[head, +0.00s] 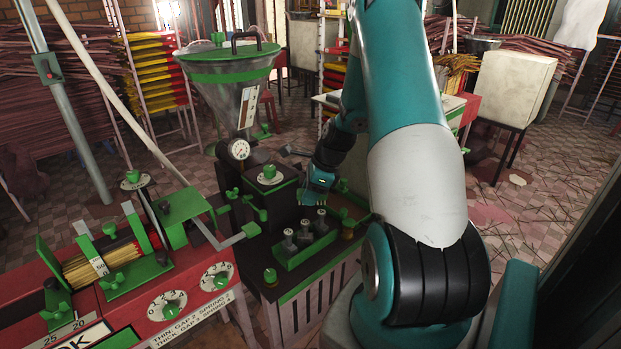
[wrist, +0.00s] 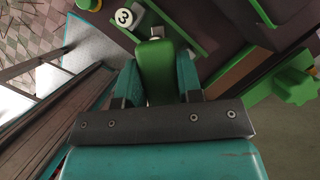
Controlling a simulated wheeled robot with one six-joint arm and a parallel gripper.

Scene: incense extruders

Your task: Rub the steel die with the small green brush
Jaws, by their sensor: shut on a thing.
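My gripper (head: 318,186) is over the dark bench top, just behind the green rack (head: 308,244). The wrist view shows its two teal fingers closed on an upright green piece (wrist: 157,72) with a small pale metal tip, which looks like the small green brush. Its bristles are not visible. Several steel dies with pale tops stand in the rack, such as the front die (head: 290,241). A round white top marked 3 (wrist: 123,17) shows just beyond the fingers in the wrist view. Which die is the task's one cannot be told.
A steel hopper (head: 225,95) with a green lid and a gauge (head: 239,150) stands behind the bench. A red machine (head: 150,290) with dials and a bundle of sticks is at the left. A green knob (wrist: 296,85) is close at the right of the wrist view.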

